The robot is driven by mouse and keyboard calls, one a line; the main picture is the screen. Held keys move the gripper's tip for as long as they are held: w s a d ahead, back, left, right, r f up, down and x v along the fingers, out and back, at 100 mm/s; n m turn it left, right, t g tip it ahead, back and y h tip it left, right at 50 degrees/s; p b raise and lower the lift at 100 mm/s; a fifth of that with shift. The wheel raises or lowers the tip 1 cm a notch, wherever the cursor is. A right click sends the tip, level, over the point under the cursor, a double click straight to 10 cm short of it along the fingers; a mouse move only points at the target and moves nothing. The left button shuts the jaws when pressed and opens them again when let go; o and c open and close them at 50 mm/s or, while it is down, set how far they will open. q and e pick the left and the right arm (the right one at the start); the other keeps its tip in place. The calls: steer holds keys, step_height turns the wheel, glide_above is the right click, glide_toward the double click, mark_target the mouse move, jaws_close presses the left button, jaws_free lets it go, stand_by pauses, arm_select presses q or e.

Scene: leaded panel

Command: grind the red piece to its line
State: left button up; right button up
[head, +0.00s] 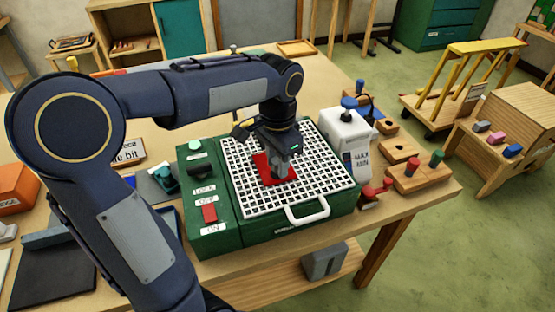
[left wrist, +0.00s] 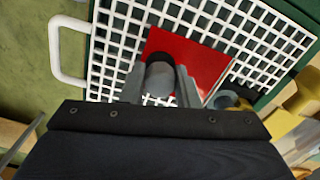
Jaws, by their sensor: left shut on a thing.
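The red piece (head: 262,166) lies on the white grid (head: 318,181) of the green grinder (head: 270,226), partly hidden under my left gripper (head: 279,160). In the left wrist view the red piece (left wrist: 207,58) is a flat glossy sheet. My left gripper (left wrist: 160,88) is shut on a grey round knob (left wrist: 160,78) standing on the piece. A dark grey round part (left wrist: 226,99), possibly the grinding bit, is close to the piece's edge. I cannot make out the line. The grinder's red switch (head: 209,213) sits between OFF and ON labels. My right gripper is not in view.
A white tank (head: 345,135) marked MAX and MIN stands right of the grinder. Wooden blocks with coloured pegs (head: 415,176) are farther right. A white handle (head: 307,214) sticks out at the grinder's front. A yellow part (left wrist: 304,97) is near the gripper.

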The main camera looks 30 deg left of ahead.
arm_select(q)
steer(key=shift+w+a, duration=0.55)
steer(key=shift+a, duration=0.05)
stand_by(1.1)
steer(key=shift+w+d+r+p, duration=0.1)
steer(key=shift+d+p, duration=0.05)
steer(key=shift+p, duration=0.2)
steer(key=shift+w+d+p, duration=0.4)
steer(key=shift+w+d, duration=0.4)
steer(key=shift+w, duration=0.2)
steer(key=shift+w+d+p, duration=0.55)
steer(key=shift+w+d, duration=0.3)
steer(key=shift+w, duration=0.25)
steer(key=shift+s, duration=0.1)
steer(key=shift+s+a, duration=0.9)
steer(key=shift+s, duration=0.15)
steer(key=shift+a+b, duration=0.1)
steer(key=shift+b, duration=0.2)
